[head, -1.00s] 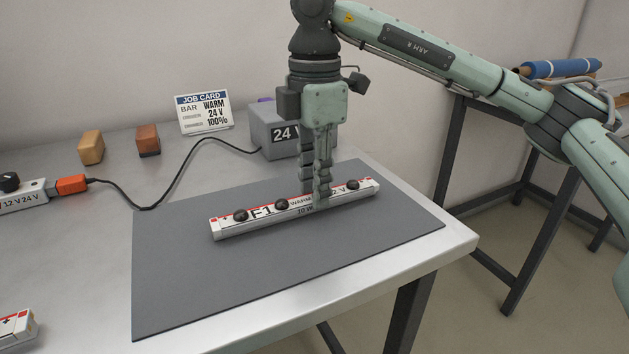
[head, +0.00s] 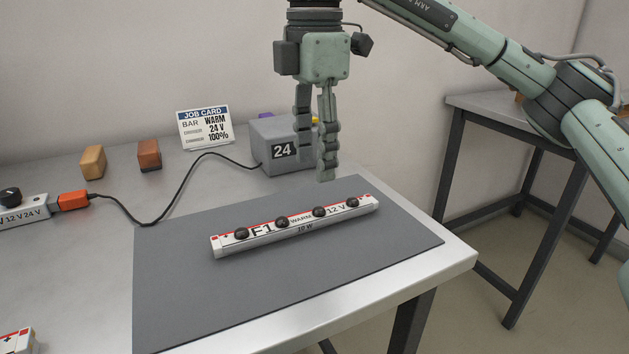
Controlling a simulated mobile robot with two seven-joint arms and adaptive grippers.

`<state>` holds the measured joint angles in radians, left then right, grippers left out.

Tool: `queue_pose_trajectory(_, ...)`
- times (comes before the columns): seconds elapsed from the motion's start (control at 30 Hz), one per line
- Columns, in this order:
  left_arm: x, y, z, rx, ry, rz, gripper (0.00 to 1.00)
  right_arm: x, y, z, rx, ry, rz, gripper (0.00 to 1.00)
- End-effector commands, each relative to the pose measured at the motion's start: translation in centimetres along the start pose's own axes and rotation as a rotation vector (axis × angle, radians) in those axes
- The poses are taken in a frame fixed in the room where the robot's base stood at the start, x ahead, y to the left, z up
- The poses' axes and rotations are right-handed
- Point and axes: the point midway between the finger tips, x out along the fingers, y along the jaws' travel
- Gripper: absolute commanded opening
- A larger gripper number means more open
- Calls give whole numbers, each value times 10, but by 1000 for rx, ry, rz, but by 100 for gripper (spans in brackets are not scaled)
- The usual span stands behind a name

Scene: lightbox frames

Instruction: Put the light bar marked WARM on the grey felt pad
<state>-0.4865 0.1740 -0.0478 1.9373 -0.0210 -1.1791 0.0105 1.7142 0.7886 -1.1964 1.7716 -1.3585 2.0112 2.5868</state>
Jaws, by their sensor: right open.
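The light bar marked WARM (head: 297,228) lies on the grey felt pad (head: 190,300), toward its back right half. It is white with a red stripe and black knobs, and also reads F1, 12 V and 10 W. My right gripper (head: 315,165) is above and behind the bar, pointing down. It is open, empty and clear of the bar. My left gripper is not in view.
A grey box marked 24 (head: 282,152) stands behind the pad. A cable runs from it to an orange connector (head: 73,200) by a 12 V / 24 V switch unit (head: 25,214). The job card (head: 206,128) reads WARM, 24 V, 100%. Two blocks (head: 93,162) stand at the back.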

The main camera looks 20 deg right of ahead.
Motion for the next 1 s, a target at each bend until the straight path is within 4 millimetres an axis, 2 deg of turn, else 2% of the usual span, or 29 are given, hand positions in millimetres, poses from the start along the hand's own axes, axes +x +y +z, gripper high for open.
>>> queue_pose_trajectory(0.03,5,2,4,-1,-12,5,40,-15,1,0,3,-1,6,46)
queue_pose_trajectory(0.1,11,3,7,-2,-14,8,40,-26,0,0,2,0,5,46)
queue_pose_trajectory(0.3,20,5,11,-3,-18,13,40,-42,0,0,0,-1,1,46)
queue_pose_trajectory(1.0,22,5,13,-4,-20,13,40,-44,0,0,0,0,0,46)
